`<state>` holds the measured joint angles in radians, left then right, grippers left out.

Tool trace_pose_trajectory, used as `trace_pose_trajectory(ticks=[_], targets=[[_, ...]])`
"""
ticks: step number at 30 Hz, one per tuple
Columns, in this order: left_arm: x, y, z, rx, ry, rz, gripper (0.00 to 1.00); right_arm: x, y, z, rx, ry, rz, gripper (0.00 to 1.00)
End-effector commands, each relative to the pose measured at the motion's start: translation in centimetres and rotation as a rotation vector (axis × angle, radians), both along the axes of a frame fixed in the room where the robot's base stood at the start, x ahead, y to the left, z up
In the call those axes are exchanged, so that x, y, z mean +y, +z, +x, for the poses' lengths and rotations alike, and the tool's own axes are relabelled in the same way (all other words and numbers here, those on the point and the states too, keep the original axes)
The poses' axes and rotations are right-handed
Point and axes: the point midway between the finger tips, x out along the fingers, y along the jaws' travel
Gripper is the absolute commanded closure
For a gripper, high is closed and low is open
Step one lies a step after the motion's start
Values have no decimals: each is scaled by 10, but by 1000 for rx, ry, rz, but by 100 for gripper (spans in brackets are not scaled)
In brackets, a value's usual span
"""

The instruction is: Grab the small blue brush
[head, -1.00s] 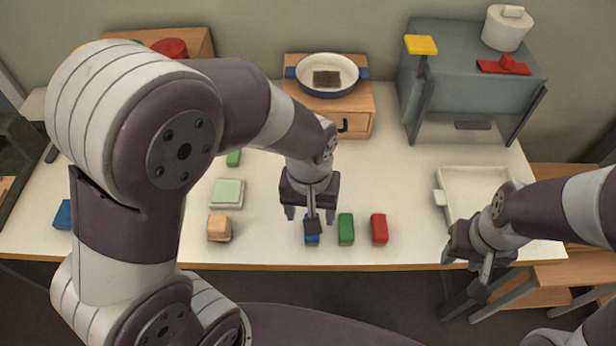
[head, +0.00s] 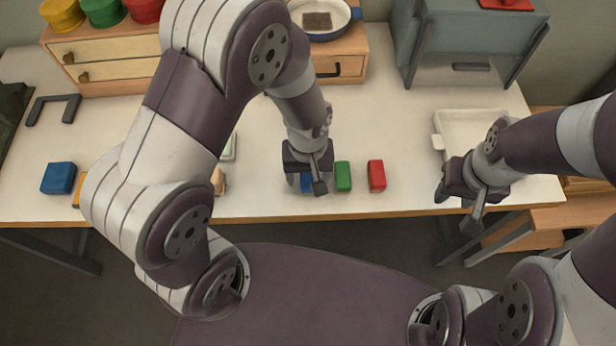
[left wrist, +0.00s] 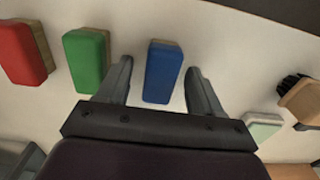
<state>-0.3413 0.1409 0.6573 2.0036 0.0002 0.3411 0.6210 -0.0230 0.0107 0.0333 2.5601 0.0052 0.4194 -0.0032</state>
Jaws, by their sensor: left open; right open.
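The small blue brush (left wrist: 163,72) lies on the white table in the left wrist view, between the two fingers of my left gripper (left wrist: 160,74), with a gap on each side. In the head view the small blue brush (head: 306,184) shows only in part under my left gripper (head: 308,180), whose palm and fingers hide the rest. My left gripper is open and points down at the brush. My right gripper (head: 459,207) is open and empty by the table's front right edge.
A green block (head: 343,176) and a red block (head: 376,176) stand close to the right of the brush. A larger blue block (head: 58,178) lies at the far left. A white tray (head: 437,142) is at the right. A wooden drawer box (head: 345,68) stands behind.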

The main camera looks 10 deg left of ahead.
Motion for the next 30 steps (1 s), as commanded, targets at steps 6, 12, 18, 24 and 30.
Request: trace_pose_trajectory(ticks=[6,12,18,24,30], targets=[[0,-3,0,-1,0,-1,34,0,0,0,0,0,0,57],[0,-3,0,-1,0,-1,89,0,0,0,0,0,0,57],[0,-3,0,-1,0,-1,90,0,0,0,0,0,0,57],[0,5,1,-3,0,-1,90,0,1,0,0,0,0,57],[-1,37,2,-6,0,-2,90,0,6,0,0,0,0,57]])
